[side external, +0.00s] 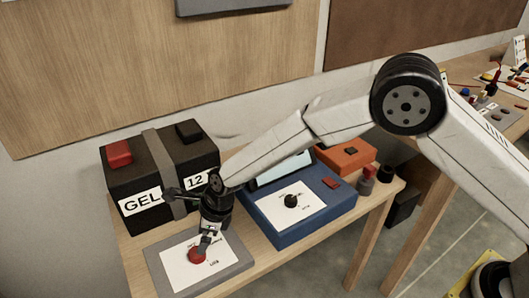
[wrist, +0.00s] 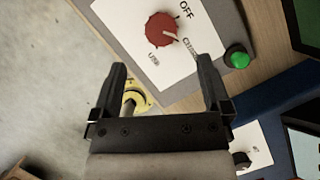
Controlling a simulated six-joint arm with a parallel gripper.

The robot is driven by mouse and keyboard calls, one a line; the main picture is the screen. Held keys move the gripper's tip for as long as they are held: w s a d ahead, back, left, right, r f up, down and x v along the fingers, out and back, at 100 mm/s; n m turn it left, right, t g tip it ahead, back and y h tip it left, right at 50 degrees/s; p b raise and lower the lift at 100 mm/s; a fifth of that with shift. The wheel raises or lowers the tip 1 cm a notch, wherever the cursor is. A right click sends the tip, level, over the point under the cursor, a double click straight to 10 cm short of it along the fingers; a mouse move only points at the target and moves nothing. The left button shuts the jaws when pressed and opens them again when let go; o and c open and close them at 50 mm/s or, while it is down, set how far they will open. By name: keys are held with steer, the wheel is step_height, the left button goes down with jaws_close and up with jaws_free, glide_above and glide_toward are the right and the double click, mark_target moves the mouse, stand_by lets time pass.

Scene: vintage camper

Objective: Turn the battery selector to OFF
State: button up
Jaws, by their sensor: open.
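The battery selector is a red round knob (side external: 196,256) on a white label plate on a grey panel (side external: 160,281) at the table's front left. In the wrist view the red knob (wrist: 160,29) shows a pale pointer line towards the lower right, by the label that looks like CHARGE. OFF is printed to its upper right and USE below it. My gripper (side external: 207,241) is just above the panel, close to the knob. In the wrist view my gripper (wrist: 161,65) is open and empty, its fingers apart with the knob beyond the tips. I cannot tell whether it touches the knob.
A black GEL 12 battery (side external: 158,175) stands behind the panel. A blue unit (side external: 305,224) with a black knob stands to the right, with an orange box (side external: 345,156) behind it.

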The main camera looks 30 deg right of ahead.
steer(key=shift+s+d+m, duration=0.1)
steer(key=shift+d+m, duration=0.05)
steer(key=shift+m, duration=0.15)
steer(key=shift+f, duration=0.15)
steer(key=shift+x, duration=3.75)
steer(key=c, duration=1.3)
